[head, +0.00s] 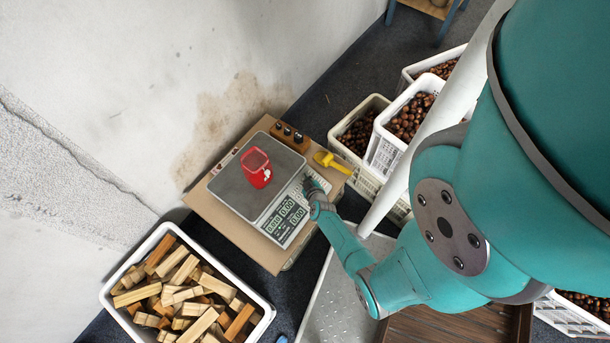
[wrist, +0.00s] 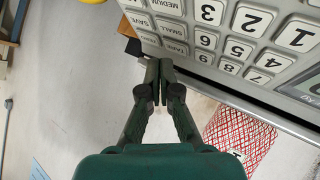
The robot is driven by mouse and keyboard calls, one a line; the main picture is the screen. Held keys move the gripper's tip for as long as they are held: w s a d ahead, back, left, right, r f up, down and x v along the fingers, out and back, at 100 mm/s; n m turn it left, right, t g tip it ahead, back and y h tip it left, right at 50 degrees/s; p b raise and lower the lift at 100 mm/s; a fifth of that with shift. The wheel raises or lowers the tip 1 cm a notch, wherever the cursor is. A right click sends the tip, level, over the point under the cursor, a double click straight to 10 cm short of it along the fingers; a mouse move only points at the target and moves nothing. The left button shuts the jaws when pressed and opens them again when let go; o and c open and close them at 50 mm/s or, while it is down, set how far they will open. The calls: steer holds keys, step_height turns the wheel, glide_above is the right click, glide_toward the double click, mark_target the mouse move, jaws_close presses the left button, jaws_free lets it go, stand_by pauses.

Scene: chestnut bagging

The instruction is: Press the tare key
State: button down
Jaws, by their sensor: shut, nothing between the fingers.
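The scale (head: 240,190) sits on a brown board, with a grey pan and a lit display at its front. Its keypad shows large in the wrist view, with the tare key (wrist: 175,47) in the row nearest my fingers. My gripper (wrist: 160,66) is shut and empty, its fingertips just below that key in the picture. Whether they touch it, I cannot tell. In the head view my gripper (head: 312,190) is at the keypad's right end and covers part of the keys.
A yellow scoop (head: 331,161) and a wooden block with dark knobs (head: 289,137) lie beside the scale. A white crate (head: 117,302) of wood pieces stands at lower left. Crates of chestnuts, such as one white crate (head: 384,153), stand to the right. A red-white mesh (wrist: 240,138) shows in the wrist view.

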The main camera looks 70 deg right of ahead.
steer(key=shift+f, duration=0.1)
steer(key=shift+w+f, duration=0.15)
steer(key=shift+f, duration=0.15)
steer(key=shift+w+f, duration=0.1)
steer(key=shift+f, duration=0.2)
stand_by(0.7)
steer(key=shift+r, duration=0.1)
steer(key=shift+s+r, duration=0.25)
steer(key=shift+r, duration=0.4)
stand_by(1.0)
stand_by(0.7)
